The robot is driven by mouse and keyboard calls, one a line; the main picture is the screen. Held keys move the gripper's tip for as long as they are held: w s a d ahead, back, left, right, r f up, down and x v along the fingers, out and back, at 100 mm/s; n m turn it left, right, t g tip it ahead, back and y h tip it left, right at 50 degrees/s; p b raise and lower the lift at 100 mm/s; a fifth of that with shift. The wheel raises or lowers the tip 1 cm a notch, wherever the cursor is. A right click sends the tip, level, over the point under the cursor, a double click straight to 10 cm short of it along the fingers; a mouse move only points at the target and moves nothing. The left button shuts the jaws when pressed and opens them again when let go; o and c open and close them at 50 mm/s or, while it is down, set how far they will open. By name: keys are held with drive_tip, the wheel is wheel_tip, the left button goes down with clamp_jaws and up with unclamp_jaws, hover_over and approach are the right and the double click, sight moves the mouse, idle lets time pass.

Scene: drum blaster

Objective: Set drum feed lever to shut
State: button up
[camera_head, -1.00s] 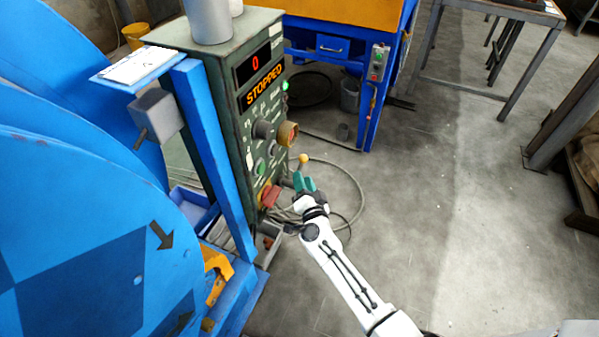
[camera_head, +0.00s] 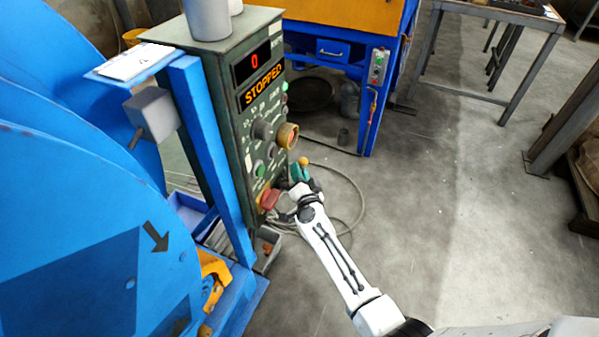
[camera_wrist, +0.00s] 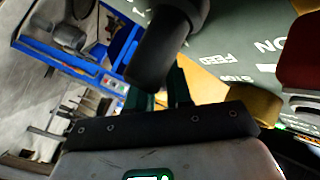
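The green control cabinet (camera_head: 240,130) stands left of centre with a display reading 0 and STOPPED. A small orange-yellow ball knob (camera_head: 303,161), perhaps the feed lever's end, sits off the cabinet's right side. My gripper (camera_head: 299,173) is just below this knob, its green fingers close to it. In the wrist view my gripper (camera_wrist: 160,88) shows its two fingers apart with a gap. A dark cylindrical part (camera_wrist: 165,45) lies at the fingertips, beside the panel lettering FEED (camera_wrist: 216,51). Whether the fingers touch it, and the lever's setting, I cannot tell.
A red handle (camera_head: 270,198) and a yellow-ringed knob (camera_head: 287,135) stick out from the cabinet near my arm. The blue drum machine (camera_head: 80,200) fills the left. A cable (camera_head: 358,195) loops on the floor. The floor on the right (camera_head: 450,210) is clear.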

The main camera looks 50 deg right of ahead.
drive_tip(key=shift+d, duration=0.1)
clamp_jaws()
